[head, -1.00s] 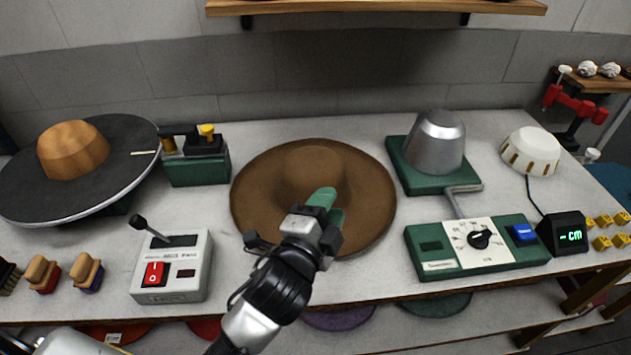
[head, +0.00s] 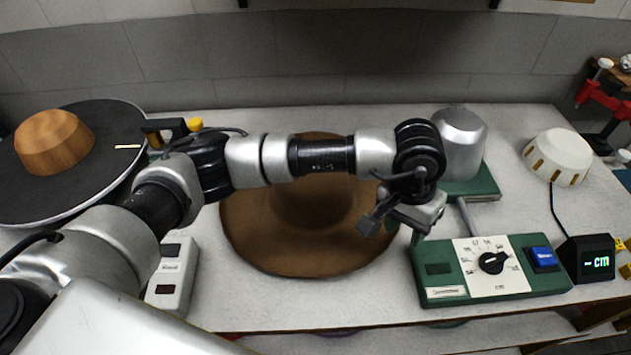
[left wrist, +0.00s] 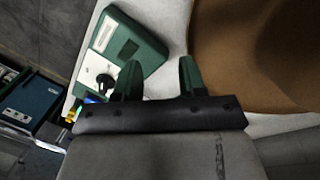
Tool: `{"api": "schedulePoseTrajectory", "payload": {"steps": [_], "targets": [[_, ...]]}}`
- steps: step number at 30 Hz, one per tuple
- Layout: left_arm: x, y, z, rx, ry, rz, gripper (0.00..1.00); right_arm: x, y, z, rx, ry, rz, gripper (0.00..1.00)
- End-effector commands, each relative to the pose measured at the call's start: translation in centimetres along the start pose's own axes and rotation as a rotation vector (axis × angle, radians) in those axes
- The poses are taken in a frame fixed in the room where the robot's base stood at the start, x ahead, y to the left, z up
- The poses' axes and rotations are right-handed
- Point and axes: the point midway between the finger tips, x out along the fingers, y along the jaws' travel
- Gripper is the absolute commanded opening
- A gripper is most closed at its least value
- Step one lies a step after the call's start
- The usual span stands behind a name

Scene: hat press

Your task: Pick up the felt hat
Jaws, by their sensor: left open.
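The brown felt hat (head: 290,245) lies brim down on the worktable, its crown partly hidden behind my left arm in the head view. Its brim also fills the upper right of the left wrist view (left wrist: 245,50). My left gripper (head: 417,232) hangs at the right side of the hat, between the brim and the green control box. In the left wrist view its two green fingers (left wrist: 160,78) are apart with nothing between them. The brim is beside the fingers, not between them. My right gripper is not in view.
The green control box (head: 437,269) with a dial lies close to the gripper. Behind it stands a silver dome (head: 462,140) on a green base. A white dome (head: 556,157) is farther right. A black disc with a wooden block (head: 55,142) is at left.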

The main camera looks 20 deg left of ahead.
Motion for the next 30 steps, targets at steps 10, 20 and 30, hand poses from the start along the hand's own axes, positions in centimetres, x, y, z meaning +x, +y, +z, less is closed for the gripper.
{"api": "schedulePoseTrajectory", "payload": {"steps": [10, 20, 30], "targets": [[2.5, -3.2, -0.6, 0.047, -0.004, -0.156, 0.41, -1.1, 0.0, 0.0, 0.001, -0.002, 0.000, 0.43], [5.5, -3.7, -0.7, 0.045, -0.002, -0.152, 0.41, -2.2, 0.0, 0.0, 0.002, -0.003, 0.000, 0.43], [9.7, -4.4, -0.8, 0.048, 0.001, -0.151, 0.41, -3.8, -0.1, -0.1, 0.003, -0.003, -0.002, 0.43]]}}
